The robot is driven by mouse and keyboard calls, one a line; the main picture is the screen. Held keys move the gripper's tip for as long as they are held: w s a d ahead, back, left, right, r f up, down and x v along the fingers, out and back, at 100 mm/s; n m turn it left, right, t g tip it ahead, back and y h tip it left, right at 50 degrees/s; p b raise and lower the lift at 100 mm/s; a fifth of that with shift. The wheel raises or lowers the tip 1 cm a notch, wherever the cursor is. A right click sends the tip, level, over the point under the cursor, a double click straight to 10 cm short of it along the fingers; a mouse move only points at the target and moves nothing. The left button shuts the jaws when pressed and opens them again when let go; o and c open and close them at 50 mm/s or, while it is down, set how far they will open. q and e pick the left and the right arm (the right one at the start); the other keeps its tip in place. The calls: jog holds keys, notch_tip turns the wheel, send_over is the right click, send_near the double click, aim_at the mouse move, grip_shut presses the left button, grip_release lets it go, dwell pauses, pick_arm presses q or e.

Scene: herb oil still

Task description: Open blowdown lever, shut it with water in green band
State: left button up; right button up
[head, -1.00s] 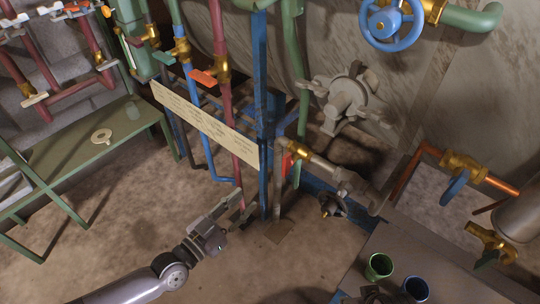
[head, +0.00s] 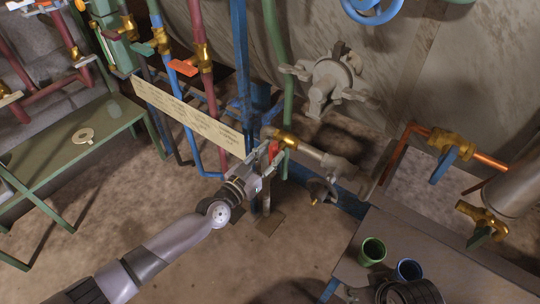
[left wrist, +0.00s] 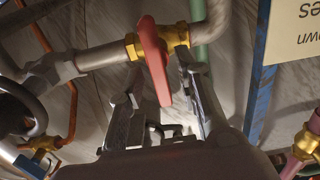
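The red blowdown lever (head: 273,148) sits on a brass valve (head: 286,139) in a grey pipe, beside the blue post. In the left wrist view the red lever (left wrist: 153,60) is large, and its free end hangs between my fingers. My left gripper (head: 266,160) is at the lever; its fingers (left wrist: 165,92) are apart on either side of it, with a gap visible. I cannot make out the water level or a green band.
A cream sign plate (head: 185,115) hangs left of the lever, near my left gripper. A blue post (head: 241,75) and green pipe (head: 271,50) stand close behind. A green cup (head: 371,251) and blue cup (head: 408,270) stand at the lower right. A green table (head: 60,150) is at the left.

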pick_arm(q)
jog(key=shift+c, duration=0.5)
grip_shut()
